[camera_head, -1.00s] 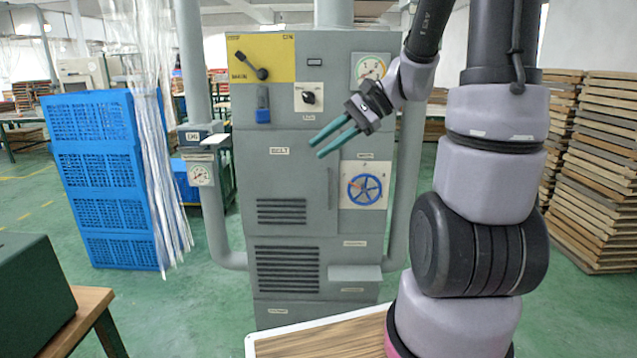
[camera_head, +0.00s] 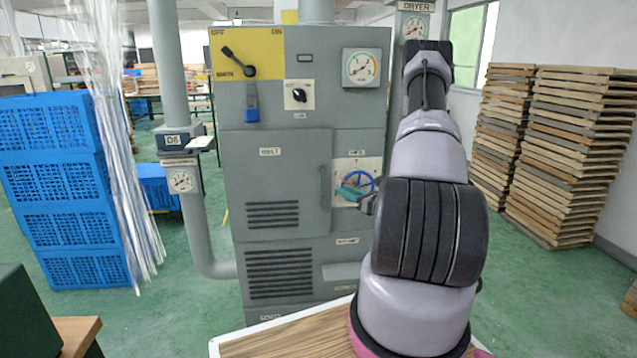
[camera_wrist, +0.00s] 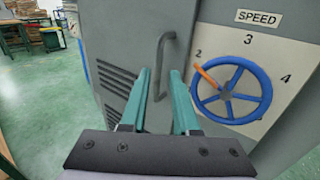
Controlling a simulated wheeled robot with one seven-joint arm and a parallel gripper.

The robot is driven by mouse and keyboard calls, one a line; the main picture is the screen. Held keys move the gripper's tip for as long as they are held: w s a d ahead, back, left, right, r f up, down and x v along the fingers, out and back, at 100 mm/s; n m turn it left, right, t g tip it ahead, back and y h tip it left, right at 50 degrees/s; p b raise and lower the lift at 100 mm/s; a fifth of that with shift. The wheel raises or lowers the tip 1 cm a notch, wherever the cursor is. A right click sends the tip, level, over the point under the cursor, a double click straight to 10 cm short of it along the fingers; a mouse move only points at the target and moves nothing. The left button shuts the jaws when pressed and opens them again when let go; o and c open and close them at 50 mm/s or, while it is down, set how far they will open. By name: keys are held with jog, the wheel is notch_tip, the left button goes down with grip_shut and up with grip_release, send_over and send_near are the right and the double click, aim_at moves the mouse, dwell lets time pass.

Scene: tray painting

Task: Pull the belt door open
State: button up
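The belt door (camera_head: 263,181) is a grey panel with louvre slots and a BELT label on the front of the grey cabinet. It looks shut. Its grey bar handle (camera_wrist: 161,68) stands upright at the door's right edge in the wrist view; in the head view it is the thin bar (camera_head: 323,187). My gripper (camera_wrist: 158,75) has two teal fingers, spread apart and empty. They point at the handle, which shows between their tips in the wrist view. I cannot tell the remaining depth gap. In the head view my gripper (camera_head: 348,192) is partly hidden by my arm.
A blue speed wheel (camera_wrist: 231,90) with an orange spoke sits just right of the handle and my right finger. Above are a lever (camera_head: 238,62), a blue padlock (camera_head: 251,108) and a gauge (camera_head: 361,68). Blue crates (camera_head: 62,190) stand left, stacked boards (camera_head: 570,150) right.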

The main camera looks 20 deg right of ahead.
jog(key=x, duration=1)
jog(key=shift+w+a, duration=0.1)
jog(key=shift+w, duration=0.2)
grip_shut()
dwell(1.0)
